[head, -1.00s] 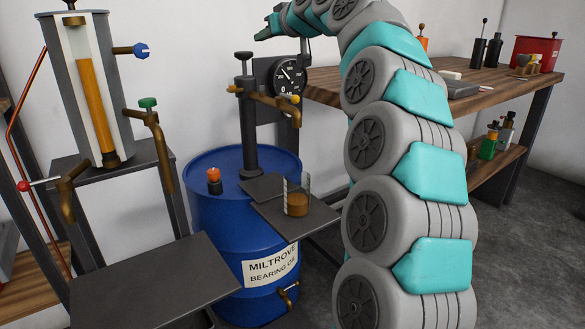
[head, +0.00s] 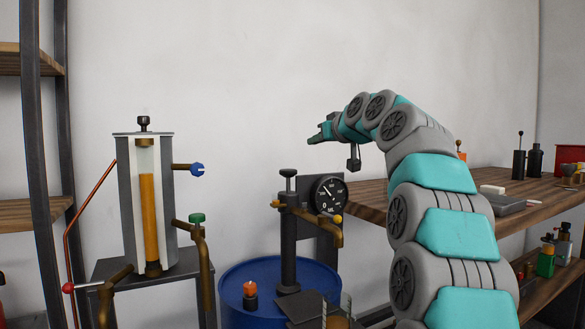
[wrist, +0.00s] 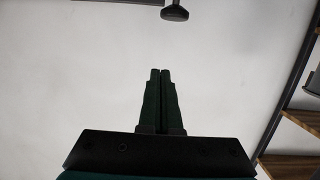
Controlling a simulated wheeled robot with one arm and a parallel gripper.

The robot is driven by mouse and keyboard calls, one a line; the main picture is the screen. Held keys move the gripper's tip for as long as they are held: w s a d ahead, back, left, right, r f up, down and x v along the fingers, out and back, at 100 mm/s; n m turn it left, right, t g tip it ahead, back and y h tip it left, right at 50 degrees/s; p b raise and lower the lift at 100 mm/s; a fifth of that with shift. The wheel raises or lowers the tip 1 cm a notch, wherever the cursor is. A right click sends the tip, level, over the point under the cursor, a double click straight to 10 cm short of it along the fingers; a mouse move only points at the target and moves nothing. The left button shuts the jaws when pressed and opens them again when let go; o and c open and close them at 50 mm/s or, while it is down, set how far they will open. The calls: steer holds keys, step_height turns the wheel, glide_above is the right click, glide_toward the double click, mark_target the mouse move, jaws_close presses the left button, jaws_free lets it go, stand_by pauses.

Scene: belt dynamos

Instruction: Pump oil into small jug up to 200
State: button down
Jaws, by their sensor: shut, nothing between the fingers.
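The small jug (head: 346,308) is a clear vessel with brown oil in it, standing at the bottom edge of the head view, its lower part cut off. It is below the brass spout (head: 328,232) of a dark pump post (head: 288,235). The pump has a black knob (head: 287,173) on top. A round black dial (head: 328,194) marked ML is behind it; its needle points to the upper left. My gripper (head: 314,139) is shut and empty, above and slightly right of the pump knob. In the wrist view my fingers (wrist: 160,72) are together.
The blue drum (head: 235,300) carries the pump and an orange-topped cap (head: 250,289). A tall oil-filled glass column (head: 149,215) with brass pipes stands left. A wooden bench (head: 485,200) is right. A dark knob (wrist: 174,13) shows at the top of the wrist view.

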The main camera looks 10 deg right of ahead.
steer(key=shift+w+a+f+g+y, duration=0.1)
steer(key=shift+w+a+g+y, duration=0.1)
steer(key=shift+a, duration=0.25)
steer(key=shift+w+a+f+g+y, duration=0.1)
steer(key=shift+w+a+g, duration=0.1)
steer(key=shift+a, duration=0.25)
steer(key=p, duration=0.6)
glide_above(292, 170)
steer(key=shift+s+a+f, duration=0.1)
steer(key=shift+s+f, duration=0.1)
steer(key=shift+f, duration=0.35)
steer(key=shift+s+a+f, duration=0.1)
steer(key=shift+s+f, duration=0.1)
steer(key=shift+f, duration=0.3)
steer(key=shift+d+f+b, duration=0.1)
steer(key=shift+f+b, duration=0.45)
steer(key=shift+f, duration=0.2)
steer(key=shift+s+f, duration=0.1)
steer(key=shift+f, duration=0.15)
steer(key=shift+f+b, duration=0.8)
steer(key=shift+f, duration=0.35)
